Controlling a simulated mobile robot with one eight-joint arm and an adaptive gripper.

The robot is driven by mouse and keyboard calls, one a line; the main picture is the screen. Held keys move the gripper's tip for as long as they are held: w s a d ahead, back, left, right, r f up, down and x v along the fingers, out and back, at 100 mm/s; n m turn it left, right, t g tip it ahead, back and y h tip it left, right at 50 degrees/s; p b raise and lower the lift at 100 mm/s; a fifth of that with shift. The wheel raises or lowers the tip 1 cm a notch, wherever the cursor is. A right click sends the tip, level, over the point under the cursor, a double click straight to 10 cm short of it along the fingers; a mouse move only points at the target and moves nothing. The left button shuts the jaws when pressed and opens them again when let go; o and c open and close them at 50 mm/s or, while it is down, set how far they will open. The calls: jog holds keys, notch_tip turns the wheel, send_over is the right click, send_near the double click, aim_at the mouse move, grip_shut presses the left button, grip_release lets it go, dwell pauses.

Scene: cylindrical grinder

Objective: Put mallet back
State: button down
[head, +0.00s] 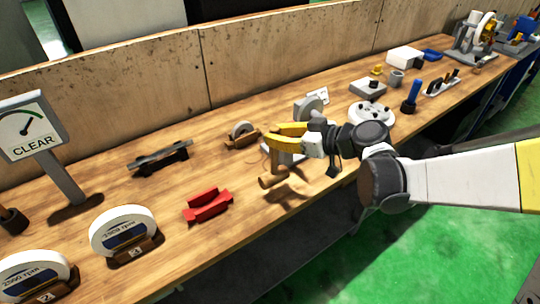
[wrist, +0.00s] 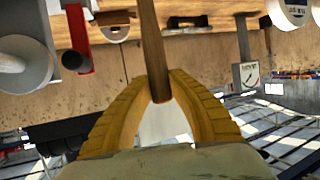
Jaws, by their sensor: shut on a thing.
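My gripper (head: 283,138) is above the middle of the bench, its yellow fingers closed on a wooden handle. In the wrist view the brown mallet handle (wrist: 150,45) runs from the top edge down between the yellow fingertips of my gripper (wrist: 160,88). The mallet's head cannot be made out clearly in either view.
White grinding wheels (head: 124,232) in brown stands sit at the front left, by a "CLEAR" gauge sign (head: 35,125). A dark rest (head: 160,158) and small wheel stand (head: 241,132) lie along the back. A white round holder (head: 371,115) and small tools stand right.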

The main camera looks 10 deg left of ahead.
aim_at(274, 157)
jog(key=shift+w+a+f+b, duration=0.1)
jog(key=shift+a+f+b, duration=0.25)
jog(key=shift+f, duration=0.5)
jog(key=shift+w+a+f+b, duration=0.1)
jog(key=shift+a+f+b, duration=0.25)
jog(key=shift+f, duration=0.55)
jog(key=shift+a+f+b, duration=0.25)
jog(key=shift+f+b, duration=0.15)
jog(key=shift+f, duration=0.55)
jog(key=c, duration=1.4)
grip_release()
jog(key=shift+o, duration=0.2)
